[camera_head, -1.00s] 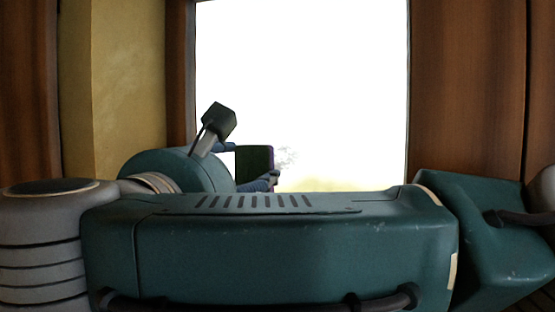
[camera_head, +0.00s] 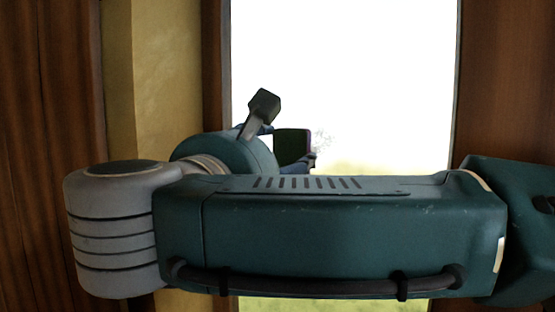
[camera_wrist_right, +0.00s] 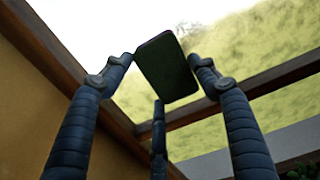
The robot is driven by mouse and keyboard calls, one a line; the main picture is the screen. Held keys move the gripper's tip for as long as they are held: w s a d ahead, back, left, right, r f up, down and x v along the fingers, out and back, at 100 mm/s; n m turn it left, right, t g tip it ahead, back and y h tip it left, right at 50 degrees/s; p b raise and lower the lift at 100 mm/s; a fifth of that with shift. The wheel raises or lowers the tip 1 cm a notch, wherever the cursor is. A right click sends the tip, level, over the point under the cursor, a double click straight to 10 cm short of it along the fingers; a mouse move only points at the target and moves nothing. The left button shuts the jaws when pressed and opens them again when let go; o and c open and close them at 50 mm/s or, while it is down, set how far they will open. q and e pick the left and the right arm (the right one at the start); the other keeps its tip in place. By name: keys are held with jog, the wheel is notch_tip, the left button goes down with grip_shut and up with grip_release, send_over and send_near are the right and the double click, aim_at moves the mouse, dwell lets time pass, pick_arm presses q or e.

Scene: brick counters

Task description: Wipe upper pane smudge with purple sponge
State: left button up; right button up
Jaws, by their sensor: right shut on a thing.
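The purple sponge (camera_head: 292,146) is a dark block with a purple right edge, upright in front of the bright pane (camera_head: 390,90). In the right wrist view the sponge (camera_wrist_right: 165,68) looks nearly black. My right gripper (camera_head: 290,147) is shut on it, and in the wrist view its fingers (camera_wrist_right: 162,62) press its two sides. The faint grey smudge (camera_head: 323,140) is on the pane just right of the sponge. It also shows faintly beyond the sponge in the wrist view (camera_wrist_right: 188,30). I cannot tell whether the sponge touches the glass. My left gripper is not in view.
Brown wooden frame (camera_head: 214,70) borders the pane, with a yellow wall strip (camera_head: 160,80) to its left. A wooden bar (camera_wrist_right: 260,88) crosses below the upper glass in the wrist view. My own arm covers the lower middle of the head view.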

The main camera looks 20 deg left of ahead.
jog(key=shift+w+b, duration=0.45)
jog(key=shift+w, duration=0.35)
jog(key=shift+d+f+b, duration=0.2)
jog(key=shift+d+b, duration=0.4)
jog(key=shift+b, duration=0.45)
jog(key=shift+s+d+b, duration=0.1)
jog(key=shift+d+b, duration=0.75)
jog(key=shift+b, duration=0.3)
jog(key=shift+d+r+b, duration=0.15)
jog(key=shift+d+b, duration=0.45)
